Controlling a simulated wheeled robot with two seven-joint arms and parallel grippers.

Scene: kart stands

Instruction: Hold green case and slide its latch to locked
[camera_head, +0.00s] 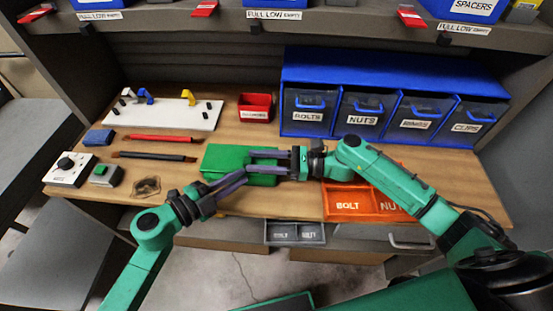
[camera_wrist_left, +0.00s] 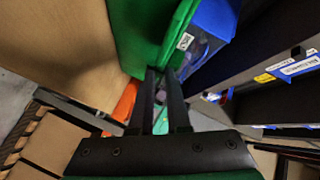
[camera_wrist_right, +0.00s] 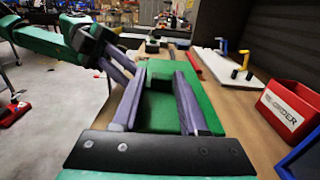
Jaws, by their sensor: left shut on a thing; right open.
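The green case (camera_head: 224,158) lies on the wooden workbench, near its front edge at the middle. My left gripper (camera_head: 241,175) reaches it from the left and is shut on the case's near side; the case also fills the upper middle of the left wrist view (camera_wrist_left: 143,30). My right gripper (camera_head: 251,162) comes from the right and is open, its fingers over the case's right part. In the right wrist view the case (camera_wrist_right: 205,95) shows between and beyond the open fingers (camera_wrist_right: 160,85). The latch cannot be made out.
Behind stand blue bins (camera_head: 310,112) and a red bin (camera_head: 255,107). An orange tray (camera_head: 345,203) lies right of the case, under my right arm. Left are a white board (camera_head: 170,113), red and black tools, and a white box with a knob (camera_head: 70,170). A grey drawer (camera_head: 295,232) is below.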

